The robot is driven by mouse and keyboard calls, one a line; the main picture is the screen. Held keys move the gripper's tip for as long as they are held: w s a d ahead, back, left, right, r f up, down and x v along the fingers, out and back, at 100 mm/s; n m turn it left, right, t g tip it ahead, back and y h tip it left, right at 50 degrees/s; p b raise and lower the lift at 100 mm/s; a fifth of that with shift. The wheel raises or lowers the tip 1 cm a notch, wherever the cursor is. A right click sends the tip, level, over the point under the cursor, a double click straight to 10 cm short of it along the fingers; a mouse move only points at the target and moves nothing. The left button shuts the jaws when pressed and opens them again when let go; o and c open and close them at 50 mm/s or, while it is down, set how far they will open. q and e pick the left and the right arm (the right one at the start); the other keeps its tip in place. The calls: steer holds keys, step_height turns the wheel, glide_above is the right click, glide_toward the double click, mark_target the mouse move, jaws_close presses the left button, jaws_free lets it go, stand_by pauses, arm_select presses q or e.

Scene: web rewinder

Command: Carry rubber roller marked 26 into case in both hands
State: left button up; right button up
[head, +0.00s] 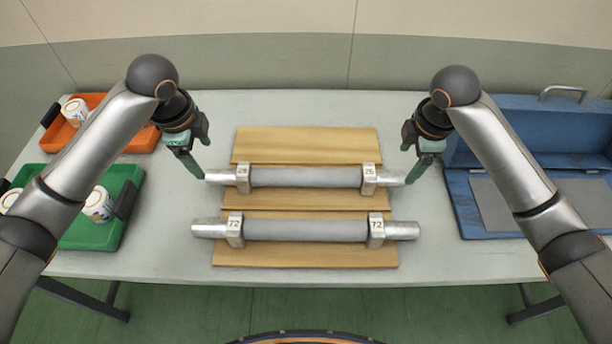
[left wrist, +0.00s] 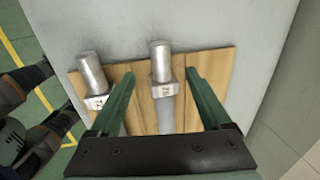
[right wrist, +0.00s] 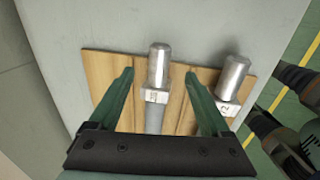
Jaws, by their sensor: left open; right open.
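The rubber roller marked 26 (head: 305,177) lies level on a wooden rack (head: 305,145), its grey body between two metal end blocks with bare shaft ends. My left gripper (head: 201,174) is open at its left shaft end; in the left wrist view the fingers (left wrist: 160,95) stand either side of that end. My right gripper (head: 412,178) is open at its right shaft end; in the right wrist view the fingers (right wrist: 158,95) stand either side of it. Neither gripper holds anything. The blue case (head: 550,135) stands open at the right, its grey-lined base (head: 465,218) partly hidden by my right arm.
A second roller marked 72 (head: 305,230) lies parallel on the rack, nearer me. An orange tray (head: 135,138) and a green tray (head: 75,240), holding white rolls, sit at the left. Bare table separates the rack from the case.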

mark_target(213, 173)
arm_select(q)
steer(key=f, duration=0.3)
steer(key=w+f, duration=0.1)
steer(key=f, duration=0.2)
steer(key=w+f, duration=0.1)
steer(key=f, duration=0.2)
steer(key=shift+f, duration=0.2)
arm_select(e)
steer(key=f, duration=0.3)
steer(key=w+f, duration=0.1)
steer(key=f, duration=0.2)
steer(key=w+f, duration=0.1)
steer(key=f, duration=0.2)
steer(key=shift+f, duration=0.2)
arm_select(q)
jaws_close()
arm_select(e)
jaws_close()
arm_select(q)
steer(key=shift+r, duration=0.15)
arm_select(e)
steer(key=shift+r, duration=0.15)
